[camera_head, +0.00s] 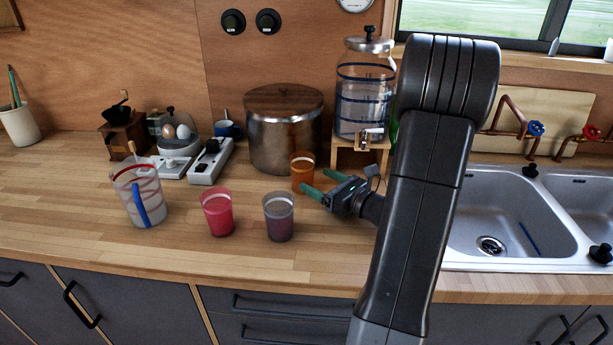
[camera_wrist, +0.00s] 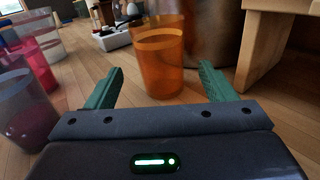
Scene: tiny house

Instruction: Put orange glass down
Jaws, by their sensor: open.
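The orange glass (camera_head: 302,172) stands upright on the wooden counter, in front of the large metal pot. My gripper (camera_head: 312,184) is low over the counter, just in front of the glass and to its right. In the wrist view the orange glass (camera_wrist: 163,60) stands upright between and a little beyond the two green fingertips (camera_wrist: 160,82). The fingers are spread wide, with a gap to the glass on each side. Nothing is held.
A purple-grey glass (camera_head: 279,217), a red glass (camera_head: 217,212) and a striped pitcher (camera_head: 140,195) stand to the left. The metal pot (camera_head: 284,135) and the wooden dispenser stand (camera_head: 361,155) are close behind. The sink (camera_head: 510,215) is at right. The counter's front strip is clear.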

